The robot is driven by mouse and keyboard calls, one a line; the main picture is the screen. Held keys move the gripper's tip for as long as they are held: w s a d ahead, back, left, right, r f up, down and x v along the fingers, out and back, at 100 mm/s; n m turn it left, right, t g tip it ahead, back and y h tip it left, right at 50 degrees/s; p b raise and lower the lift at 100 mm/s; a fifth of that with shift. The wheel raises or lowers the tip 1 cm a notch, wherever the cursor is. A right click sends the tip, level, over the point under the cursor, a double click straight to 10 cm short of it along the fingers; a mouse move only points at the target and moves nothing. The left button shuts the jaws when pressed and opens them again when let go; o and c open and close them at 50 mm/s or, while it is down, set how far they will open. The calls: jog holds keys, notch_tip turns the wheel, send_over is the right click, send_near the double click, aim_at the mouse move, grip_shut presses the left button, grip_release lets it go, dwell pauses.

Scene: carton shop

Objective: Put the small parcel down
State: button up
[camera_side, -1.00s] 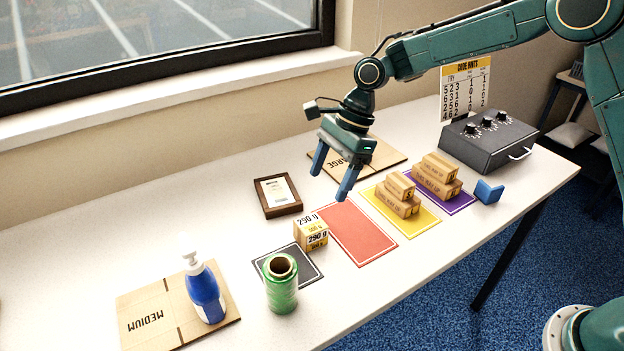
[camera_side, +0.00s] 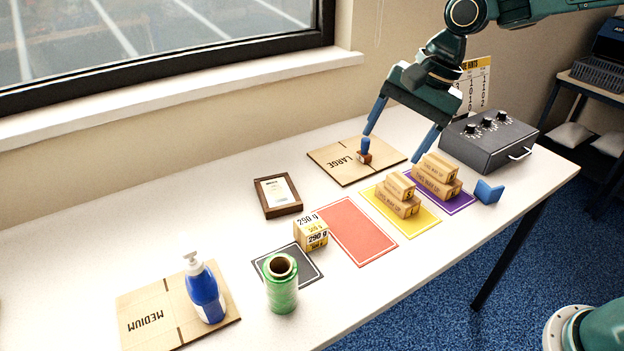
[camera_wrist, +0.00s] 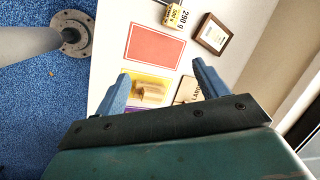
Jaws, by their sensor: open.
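My gripper (camera_side: 391,146) is open and empty, up in the air behind the parcel stacks; it also shows in the wrist view (camera_wrist: 161,84). On the yellow mat (camera_side: 423,227), a smaller parcel (camera_side: 399,185) lies on a wider parcel (camera_side: 396,203). On the purple mat (camera_side: 463,201), a parcel (camera_side: 440,166) lies on a wider one (camera_side: 434,183). In the wrist view, parcels (camera_wrist: 150,94) on the yellow mat show between my fingers, apart from them. I cannot tell which one the task calls small.
A red mat (camera_side: 356,232) is bare. A box marked 290 g (camera_side: 311,233) stands by a dark mat (camera_side: 308,271) and a green film roll (camera_side: 282,290). A stamp (camera_side: 365,152) stands on the LARGE carton (camera_side: 340,166). A dark dial box (camera_side: 487,142) stands at right.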

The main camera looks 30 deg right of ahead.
jog(key=s+d+r+n+t+h, duration=0.1)
jog(key=s+d+n, duration=0.4)
jog(key=s, duration=0.6)
jog(key=s+d+r+n+t+h, duration=0.1)
jog(key=s+d+n, duration=0.4)
jog(key=s, duration=0.6)
jog(key=shift+s+d+r+n+t+h, duration=0.3)
jog(key=shift+r+n+t+h, duration=0.15)
jog(key=shift+n+t, duration=0.25)
